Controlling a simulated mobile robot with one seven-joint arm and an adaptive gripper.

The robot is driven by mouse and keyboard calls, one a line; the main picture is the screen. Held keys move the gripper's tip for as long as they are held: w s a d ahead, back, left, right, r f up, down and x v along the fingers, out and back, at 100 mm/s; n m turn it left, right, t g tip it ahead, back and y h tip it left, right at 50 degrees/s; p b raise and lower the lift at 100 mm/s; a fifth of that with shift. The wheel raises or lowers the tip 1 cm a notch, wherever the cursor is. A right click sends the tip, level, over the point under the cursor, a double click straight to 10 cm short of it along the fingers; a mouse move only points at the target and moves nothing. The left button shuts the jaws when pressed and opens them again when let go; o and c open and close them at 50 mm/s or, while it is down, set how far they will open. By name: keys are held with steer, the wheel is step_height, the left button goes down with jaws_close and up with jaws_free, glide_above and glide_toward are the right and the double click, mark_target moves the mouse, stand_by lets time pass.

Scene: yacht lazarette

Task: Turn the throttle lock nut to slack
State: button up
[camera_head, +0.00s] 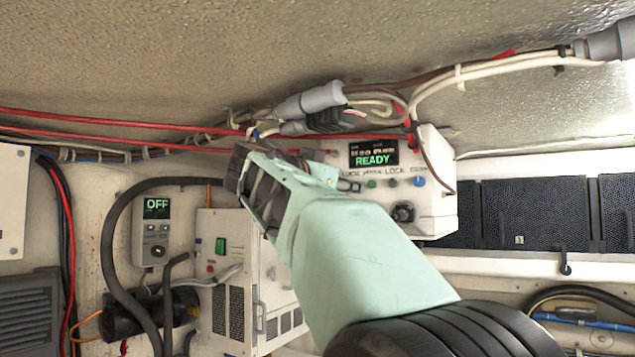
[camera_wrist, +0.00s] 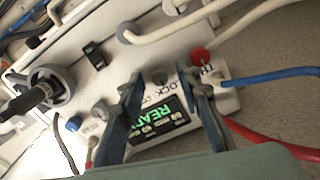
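In the wrist view my gripper (camera_wrist: 161,77) is open. Its two dark blue-grey fingers point at the white control box (camera_head: 432,221). A small grey round knob or nut (camera_wrist: 160,77) shows between the fingertips, beside printed LOCK lettering; it appears to be the throttle lock nut. I cannot tell whether the fingers touch it. The box's display (camera_wrist: 160,122) reads READY in green and lies partly between the fingers. In the head view my mint-green hand covers the left part of the box's front, hiding the nut; the READY display (camera_head: 372,155) shows above it.
The box also carries a red knob (camera_wrist: 201,55), a blue knob (camera_head: 419,181), a black rocker switch (camera_wrist: 94,54) and a large round fitting (camera_head: 403,212). Cables and grey connectors (camera_head: 310,102) hang close above. A white cabinet (camera_head: 225,265) and an OFF controller (camera_head: 151,230) stand left.

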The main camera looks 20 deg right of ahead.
steer(key=shift+c, duration=0.2)
jaws_close()
steer(key=shift+n, duration=0.4)
steer(key=n+p, duration=0.2)
steer(key=n, duration=1.7)
steer(key=shift+a+p, duration=0.1)
steer(key=shift+p, duration=0.2)
steer(key=shift+f+n, duration=0.1)
steer(key=shift+n, duration=0.3)
